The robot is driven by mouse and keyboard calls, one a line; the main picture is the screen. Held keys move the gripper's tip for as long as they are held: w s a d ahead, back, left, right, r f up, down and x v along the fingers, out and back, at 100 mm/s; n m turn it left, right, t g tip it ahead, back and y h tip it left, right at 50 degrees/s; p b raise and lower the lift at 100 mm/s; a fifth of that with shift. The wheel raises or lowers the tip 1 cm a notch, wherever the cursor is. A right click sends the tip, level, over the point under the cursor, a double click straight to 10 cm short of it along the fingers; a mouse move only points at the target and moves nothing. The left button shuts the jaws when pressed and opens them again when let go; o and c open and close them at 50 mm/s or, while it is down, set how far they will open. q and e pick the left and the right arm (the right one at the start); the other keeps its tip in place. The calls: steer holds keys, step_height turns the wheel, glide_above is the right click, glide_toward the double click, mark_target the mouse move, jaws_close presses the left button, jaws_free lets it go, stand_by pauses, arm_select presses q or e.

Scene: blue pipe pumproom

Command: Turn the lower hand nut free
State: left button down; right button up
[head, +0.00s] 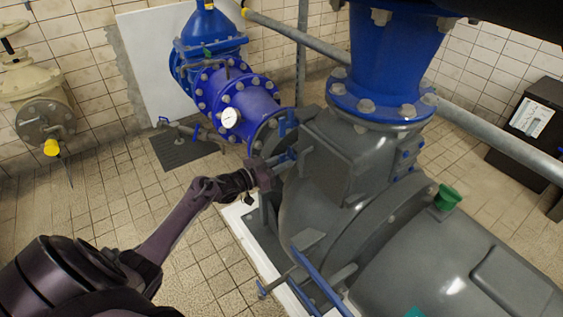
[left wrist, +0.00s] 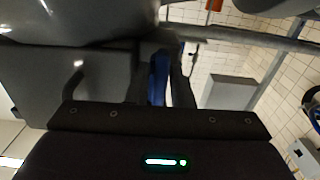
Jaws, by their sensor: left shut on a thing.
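The blue hand nut (head: 283,159) sits on the side of the grey pump casing (head: 335,160), below another blue fitting (head: 283,128). My left gripper (head: 268,170) reaches in from the left and is shut on the hand nut. In the left wrist view the blue of the nut (left wrist: 158,80) shows between the two dark fingers (left wrist: 160,88). The fingers hide part of the nut, and I cannot tell how far it is threaded. My right gripper is not in view.
A blue pipe (head: 240,100) with a white gauge (head: 230,117) stands behind the gripper. Blue bars (head: 318,282) stick out low at the pump's front. A grey pipe (head: 500,140) crosses at right. The tiled floor (head: 120,200) at left is clear.

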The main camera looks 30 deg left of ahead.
arm_select(q)
steer(key=c, duration=1.5)
jaws_free()
